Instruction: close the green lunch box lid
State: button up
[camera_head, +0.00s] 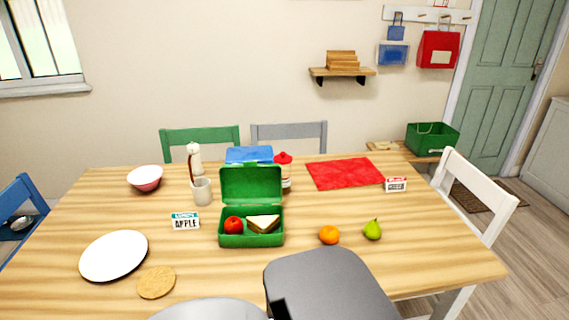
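The green lunch box (251,241) stands on the wooden table, near the middle. Its green lid (251,184) is open and stands upright at the back edge of the box. A red apple (233,225) lies in the left part of the box and a sandwich (263,223) in the right part. Grey parts of my own body show at the bottom of the picture, in front of the table. My gripper cannot be made out in this view.
Behind the lid are a blue container (249,154) and a red-topped bottle (284,170). A mug (202,191) and an "APPLE" card (185,221) stand to the left. An orange (329,235) and a pear (373,229) lie to the right. A plate (114,255) is at front left.

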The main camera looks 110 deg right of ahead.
aim_at(250, 183)
jog(key=z, duration=3.75)
jog(key=i, duration=0.4)
jog(key=u, duration=0.15)
jog(key=k, duration=1)
jog(key=u, duration=1.9)
jog(key=i, duration=1.25)
jog(key=z, duration=2.2)
